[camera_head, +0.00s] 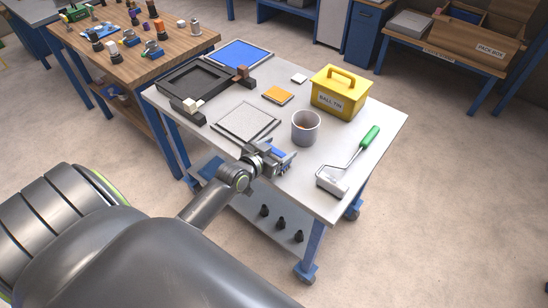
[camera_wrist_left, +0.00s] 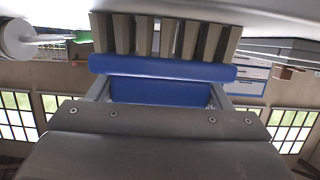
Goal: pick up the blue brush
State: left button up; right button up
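The blue brush (camera_wrist_left: 162,68) fills the upper middle of the left wrist view. It has a blue body and a row of grey-brown bristle blocks (camera_wrist_left: 163,38) toward the white tabletop. My left gripper (camera_wrist_left: 160,94) has a finger at each side of the blue block, seemingly touching it. In the head view my left gripper (camera_head: 276,155) is at the table's front edge, and the blue of the brush (camera_head: 279,152) shows between its fingers. I cannot tell whether the bristles touch the table. My right gripper is not in view.
On the white table (camera_head: 365,134) are a grey cup (camera_head: 305,128), a paint roller (camera_head: 345,165), a yellow box (camera_head: 340,93), an orange pad (camera_head: 278,95), a speckled plate (camera_head: 246,121) and a black frame (camera_head: 190,82). The cup stands close beyond my left gripper.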

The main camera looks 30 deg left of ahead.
pick_arm(q)
jog(key=shift+c, duration=1.2)
jog(key=shift+r, duration=0.15)
notch_tip(320, 180, up, 10)
jog(key=p, duration=0.1)
